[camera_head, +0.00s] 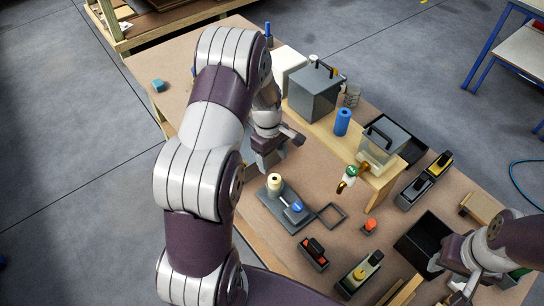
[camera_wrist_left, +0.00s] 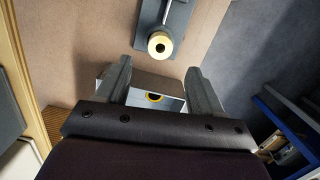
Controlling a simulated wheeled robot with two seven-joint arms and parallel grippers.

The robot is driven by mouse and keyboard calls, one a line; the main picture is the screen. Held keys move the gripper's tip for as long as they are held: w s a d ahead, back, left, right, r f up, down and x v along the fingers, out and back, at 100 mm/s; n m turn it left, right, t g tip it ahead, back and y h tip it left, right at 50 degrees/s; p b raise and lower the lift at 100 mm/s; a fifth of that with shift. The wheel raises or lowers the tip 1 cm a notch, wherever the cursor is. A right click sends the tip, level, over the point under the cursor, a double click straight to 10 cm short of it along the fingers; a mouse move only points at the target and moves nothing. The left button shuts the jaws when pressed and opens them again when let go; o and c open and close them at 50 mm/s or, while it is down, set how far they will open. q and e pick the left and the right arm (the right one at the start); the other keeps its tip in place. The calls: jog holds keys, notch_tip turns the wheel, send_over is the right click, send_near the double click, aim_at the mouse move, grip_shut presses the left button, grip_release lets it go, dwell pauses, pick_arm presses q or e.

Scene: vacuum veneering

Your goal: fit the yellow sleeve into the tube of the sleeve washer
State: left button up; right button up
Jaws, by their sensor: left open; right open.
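A pale yellow cylinder (camera_head: 275,181) stands on a dark grey base plate (camera_head: 271,205) with a blue knob (camera_head: 297,207); the left wrist view shows the cylinder (camera_wrist_left: 160,44) with a dark hole. A grey block (camera_head: 262,161) is below my left gripper (camera_head: 284,138). In the left wrist view, my open left gripper (camera_wrist_left: 157,72) has a pale grey block (camera_wrist_left: 168,103) with a yellow ring (camera_wrist_left: 153,97) around a dark opening between and beyond its fingers. I cannot tell whether this ring is the sleeve. My right gripper (camera_head: 457,284) is open at the lower right.
A wooden shelf carries a grey box (camera_head: 314,94), a blue cylinder (camera_head: 343,121) and a clear container (camera_head: 379,146). A black bin (camera_head: 428,241) is near my right gripper. A thin dark frame (camera_head: 331,215) and several small tools lie in front. The table's left end is mostly clear.

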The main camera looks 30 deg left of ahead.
pick_arm(q)
jog(key=s+d+r+m+t+y, duration=0.1)
jog(key=s+d+r+m, duration=0.4)
jog(key=s+m, duration=0.25)
jog(key=s+d+r+m+t, duration=0.1)
jog(key=s+d+r+m, duration=0.45)
jog(key=s+m, duration=0.2)
notch_tip(320, 180, down, 7)
jog(key=w+a+b, duration=0.1)
jog(key=b, duration=0.6)
jog(key=shift+w+a+r, duration=0.15)
jog(key=shift+a, duration=0.1)
jog(key=shift+d, duration=0.1)
